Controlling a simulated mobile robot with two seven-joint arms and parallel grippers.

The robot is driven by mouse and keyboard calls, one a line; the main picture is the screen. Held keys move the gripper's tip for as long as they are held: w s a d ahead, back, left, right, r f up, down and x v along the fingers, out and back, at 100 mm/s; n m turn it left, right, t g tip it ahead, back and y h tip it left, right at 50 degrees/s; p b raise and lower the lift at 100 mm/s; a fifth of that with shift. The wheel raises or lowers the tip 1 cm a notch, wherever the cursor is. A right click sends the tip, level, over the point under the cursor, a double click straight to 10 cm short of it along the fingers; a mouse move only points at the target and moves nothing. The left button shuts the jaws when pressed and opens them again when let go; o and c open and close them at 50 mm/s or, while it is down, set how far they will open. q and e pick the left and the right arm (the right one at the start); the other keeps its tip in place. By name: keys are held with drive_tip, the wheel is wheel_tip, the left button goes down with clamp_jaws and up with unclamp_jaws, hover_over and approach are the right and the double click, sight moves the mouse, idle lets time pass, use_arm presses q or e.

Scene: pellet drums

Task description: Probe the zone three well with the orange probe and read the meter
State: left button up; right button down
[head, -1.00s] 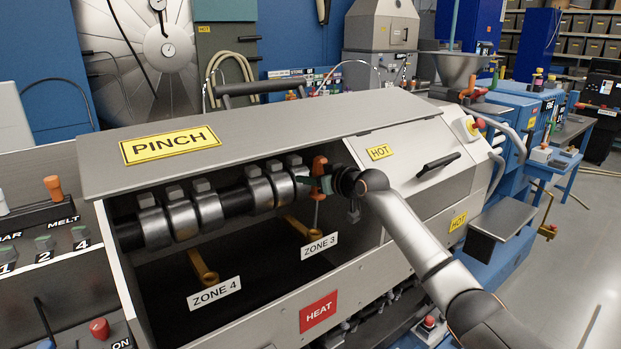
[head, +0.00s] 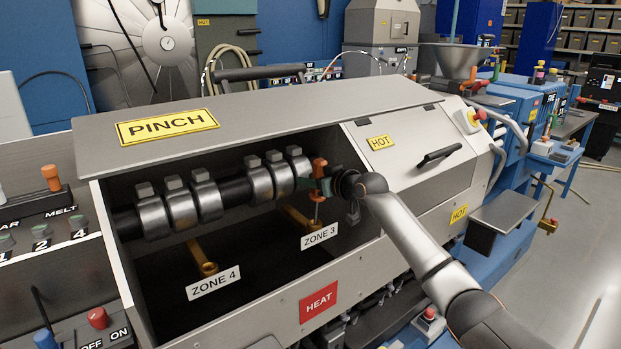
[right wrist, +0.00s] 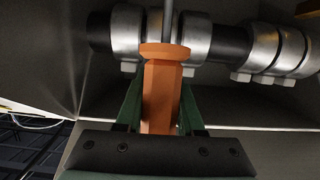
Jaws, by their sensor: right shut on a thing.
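My right gripper (head: 318,187) is shut on the orange probe (head: 319,168), its green fingers on either side of the handle. The probe stands roughly upright, with its thin metal shaft pointing down. The shaft's lower end meets the outer end of the brass zone three well (head: 297,217), behind the ZONE 3 label (head: 320,236). How deep the tip sits is too small to tell. The right wrist view shows the orange handle (right wrist: 161,95) between the fingers, with the shaft running away from it. My left gripper is not in view. I cannot make out a meter reading.
The zone four well (head: 203,258) and ZONE 4 label (head: 214,283) are to the left. Metal heater bands (head: 180,205) line the barrel behind the probe. The PINCH lid (head: 230,122) overhangs above, and the HOT cover (head: 410,150) is close on the right.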

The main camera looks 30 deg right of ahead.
drive_tip(key=shift+f, duration=0.5)
drive_tip(key=shift+r, duration=0.15)
drive_tip(key=shift+r+p, duration=0.9)
drive_tip(key=shift+r, duration=1.55)
drive_tip(key=shift+s, duration=0.1)
drive_tip(key=s+d, duration=0.1)
drive_tip(key=s, duration=1)
drive_tip(key=shift+s+r, duration=0.4)
drive_tip(key=shift+r, duration=0.05)
drive_tip(key=shift+d, duration=0.1)
